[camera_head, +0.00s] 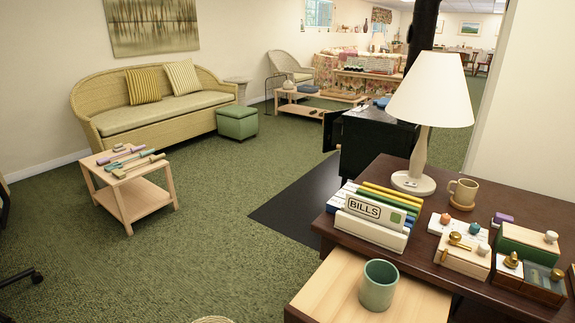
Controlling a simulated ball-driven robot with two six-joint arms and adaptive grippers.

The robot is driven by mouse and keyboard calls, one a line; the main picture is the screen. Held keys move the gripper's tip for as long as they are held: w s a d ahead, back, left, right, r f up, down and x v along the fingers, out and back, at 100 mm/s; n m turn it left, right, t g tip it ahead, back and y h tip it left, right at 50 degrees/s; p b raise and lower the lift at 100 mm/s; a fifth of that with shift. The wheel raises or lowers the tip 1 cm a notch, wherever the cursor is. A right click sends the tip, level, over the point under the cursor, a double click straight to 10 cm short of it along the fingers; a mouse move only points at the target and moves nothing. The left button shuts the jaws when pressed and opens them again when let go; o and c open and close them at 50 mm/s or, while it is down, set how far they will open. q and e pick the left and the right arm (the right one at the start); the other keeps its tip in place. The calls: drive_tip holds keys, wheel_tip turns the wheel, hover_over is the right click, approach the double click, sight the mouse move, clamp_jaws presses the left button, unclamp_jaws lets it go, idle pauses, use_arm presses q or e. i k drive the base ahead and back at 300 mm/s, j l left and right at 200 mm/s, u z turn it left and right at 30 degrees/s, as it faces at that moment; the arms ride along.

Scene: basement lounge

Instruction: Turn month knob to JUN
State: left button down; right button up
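Neither of my grippers is in view. Several small items with knobs sit at the right of the dark desk (495,213). One is a pale wooden block (462,262) with brass-coloured parts and a light round knob on top. Behind it is a white piece (457,226) with an orange ball and a teal ball. To the right is a green box (527,242) with a whitish knob (551,237). In front of it is a dark green box with wooden trim (543,283) and brass knobs. I cannot tell which is the month knob, and no month lettering is readable.
A white holder marked BILLS (372,222) stands left of these items. Behind are a lamp (432,98) and a mug (462,193). A green cup (378,285) stands on a lower pale wooden surface (330,290). Green carpet (200,250) lies open to the left.

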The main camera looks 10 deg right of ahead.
sight(474, 228)
drive_tip(key=z, duration=1.55)
drive_tip(key=i+l+u, duration=0.15)
drive_tip(key=u, duration=0.25)
drive_tip(key=i+l+u, duration=0.35)
drive_tip(key=k+j, duration=0.05)
drive_tip(key=j, duration=0.05)
